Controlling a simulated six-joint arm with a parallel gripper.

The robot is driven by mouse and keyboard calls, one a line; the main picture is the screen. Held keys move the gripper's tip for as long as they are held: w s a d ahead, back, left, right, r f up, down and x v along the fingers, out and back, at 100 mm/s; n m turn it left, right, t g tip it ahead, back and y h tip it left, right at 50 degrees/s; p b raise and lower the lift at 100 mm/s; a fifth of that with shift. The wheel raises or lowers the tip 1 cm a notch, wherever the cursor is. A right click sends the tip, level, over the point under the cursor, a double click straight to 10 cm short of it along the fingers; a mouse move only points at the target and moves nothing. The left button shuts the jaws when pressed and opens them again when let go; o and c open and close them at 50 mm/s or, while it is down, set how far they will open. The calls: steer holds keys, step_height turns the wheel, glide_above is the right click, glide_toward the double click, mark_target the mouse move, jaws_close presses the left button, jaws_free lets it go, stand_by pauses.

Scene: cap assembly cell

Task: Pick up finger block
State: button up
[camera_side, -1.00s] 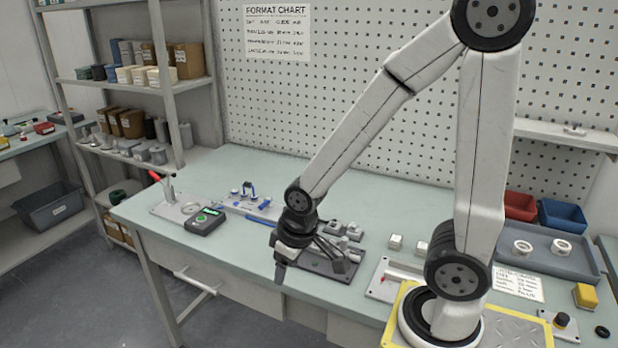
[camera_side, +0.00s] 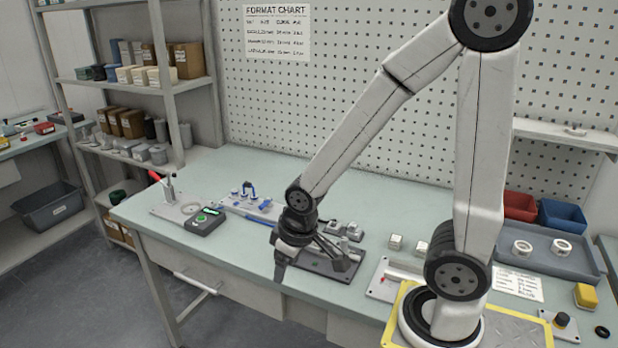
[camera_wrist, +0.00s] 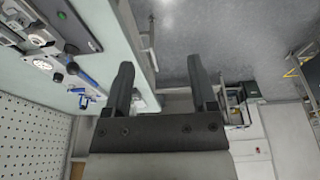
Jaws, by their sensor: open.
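My gripper (camera_side: 281,262) hangs at the front edge of the bench, its fingers pointing down and forward. In the wrist view my gripper (camera_wrist: 163,85) is open, with two dark fingers apart and nothing between them; grey floor shows beyond. No part is clearly recognisable as the finger block. Small grey blocks (camera_side: 353,232) stand on the bench just behind and right of my gripper and may include it. A dark grey plate (camera_side: 330,268) with grey parts lies beside my gripper, partly hidden by it.
A fixture with blue parts (camera_side: 252,205) and a black box with a green button (camera_side: 205,222) lie to the left. Two pale cubes (camera_side: 395,242) stand to the right. A grey tray (camera_side: 560,262) with white rings is farther right. The back middle of the bench is clear.

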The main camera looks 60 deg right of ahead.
steer(key=w+d+t+h, duration=0.2)
steer(key=w+d, duration=0.1)
steer(key=d, duration=0.7)
steer(key=y, duration=0.2)
glide_toward(333, 242)
steer(key=shift+w+d+f, duration=0.25)
steer(key=shift+w+f, duration=0.2)
steer(key=shift+f, duration=0.3)
steer(key=shift+x, duration=1.3)
steer(key=shift+a+f, duration=0.1)
steer(key=shift+x, duration=2.5)
